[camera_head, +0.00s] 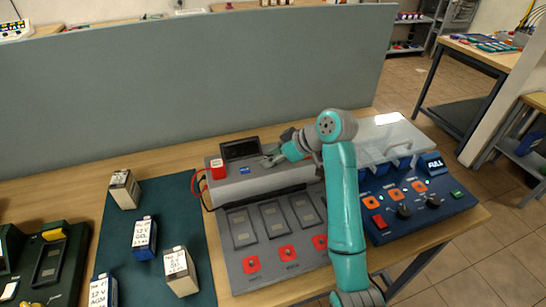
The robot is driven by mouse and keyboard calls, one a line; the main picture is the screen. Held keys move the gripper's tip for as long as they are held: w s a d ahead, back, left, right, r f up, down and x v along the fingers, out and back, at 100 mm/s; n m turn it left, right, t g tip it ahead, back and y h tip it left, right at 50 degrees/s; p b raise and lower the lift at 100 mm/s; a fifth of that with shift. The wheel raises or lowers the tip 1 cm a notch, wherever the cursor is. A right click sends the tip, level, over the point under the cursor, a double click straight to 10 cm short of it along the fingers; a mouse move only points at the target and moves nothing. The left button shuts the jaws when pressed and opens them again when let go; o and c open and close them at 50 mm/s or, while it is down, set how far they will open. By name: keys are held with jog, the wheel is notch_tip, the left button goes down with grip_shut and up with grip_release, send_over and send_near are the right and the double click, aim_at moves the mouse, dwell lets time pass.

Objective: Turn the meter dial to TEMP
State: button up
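The meter is a grey box (231,190) with a raised dark display (240,149) at the back of the bench. A red part (217,168) and a small blue label (244,170) show on its top. My gripper (268,161) is at the top of the box, just right of the display and the blue label. My arm comes in from the right. The dial cannot be made out; my gripper may hide it. The gripper is too small in view to tell whether its fingers are open or shut, or touching anything. No TEMP marking is readable.
In front of the meter is a grey panel (256,265) with several slots and red knobs. A blue control box (425,217) with a clear cover is at right. Several labelled batteries stand on a dark green mat (195,248) at left. A grey partition (180,90) rises behind.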

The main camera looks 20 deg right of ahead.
jog(key=shift+m, duration=0.3)
jog(key=m+h, duration=0.1)
jog(key=m+t+h, duration=0.1)
jog(key=m, duration=0.1)
jog(key=m+t+h, duration=0.1)
jog(key=shift+s+a, duration=0.15)
jog(key=shift+a, duration=0.1)
jog(key=m+h, duration=0.2)
jog(key=m, duration=0.1)
jog(key=m+h, duration=0.2)
jog(key=shift+a+m+t, duration=0.2)
jog(key=shift+m+t, duration=0.1)
jog(key=shift+m, duration=0.1)
jog(key=m+h, duration=0.2)
jog(key=m+g+h, duration=0.1)
jog(key=m+h, duration=0.1)
jog(key=m, duration=0.1)
jog(key=shift+a+m+g+h, duration=0.15)
jog(key=shift+m+g+h, duration=0.15)
jog(key=m+g+h, duration=0.1)
jog(key=m, duration=0.1)
jog(key=m+g+h, duration=0.1)
jog(key=m, duration=0.1)
jog(key=m+g+h, duration=0.1)
jog(key=m, duration=0.1)
jog(key=shift+w+a+g, duration=0.1)
jog(key=shift+w+g, duration=0.15)
jog(key=shift+g, duration=0.05)
jog(key=o, duration=1.2)
jog(key=shift+c, duration=0.2)
